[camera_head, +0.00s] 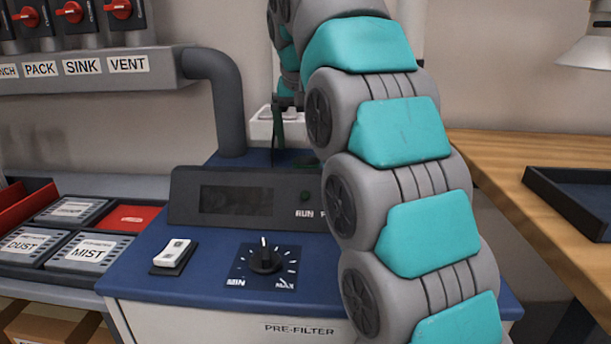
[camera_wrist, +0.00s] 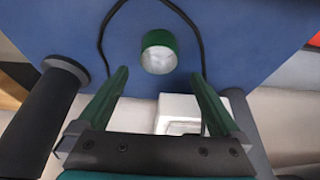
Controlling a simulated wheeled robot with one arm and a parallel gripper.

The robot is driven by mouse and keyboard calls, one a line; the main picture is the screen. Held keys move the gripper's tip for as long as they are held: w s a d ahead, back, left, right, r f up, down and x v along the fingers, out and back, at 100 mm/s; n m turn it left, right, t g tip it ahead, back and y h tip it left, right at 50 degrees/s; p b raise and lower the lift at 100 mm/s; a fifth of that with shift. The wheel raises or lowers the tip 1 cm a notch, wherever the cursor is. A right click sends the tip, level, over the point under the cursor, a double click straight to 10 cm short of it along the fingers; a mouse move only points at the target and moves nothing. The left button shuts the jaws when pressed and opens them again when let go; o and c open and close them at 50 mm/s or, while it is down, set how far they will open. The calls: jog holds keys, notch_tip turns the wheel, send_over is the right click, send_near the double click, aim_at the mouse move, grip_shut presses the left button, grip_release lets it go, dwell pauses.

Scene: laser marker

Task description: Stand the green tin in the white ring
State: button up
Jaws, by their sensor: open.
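The green tin (camera_wrist: 158,52) shows in the wrist view on a blue surface, with green sides and a pale round end facing the camera. My gripper (camera_wrist: 160,76) is open, its two green fingers apart on the left and right. The tin lies ahead between the lines of the fingers, and nothing is held. In the head view my gripper (camera_head: 279,130) is small and dark behind the console, partly hidden by my arm. There the tin is not clearly seen. I cannot make out a white ring in either view.
A blue-topped machine (camera_head: 205,285) carries a console (camera_head: 188,205), a white switch (camera_head: 173,253) and a dial (camera_head: 264,258). A grey pipe (camera_head: 226,100) rises at its back. A dark cable (camera_wrist: 103,40) curves around the tin. A dark tray (camera_head: 565,190) lies on the wooden table (camera_head: 490,150).

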aim_at(306, 161)
jog(key=b+x, duration=0.2)
jog(key=x, duration=0.1)
jog(key=b+x, duration=0.1)
jog(key=x, duration=0.1)
jog(key=shift+s+f+b, duration=0.3)
jog(key=shift+s, duration=0.05)
jog(key=shift+w+d+f, duration=0.1)
jog(key=shift+w+f, duration=0.15)
jog(key=shift+f, duration=0.05)
grip_shut()
dwell(0.4)
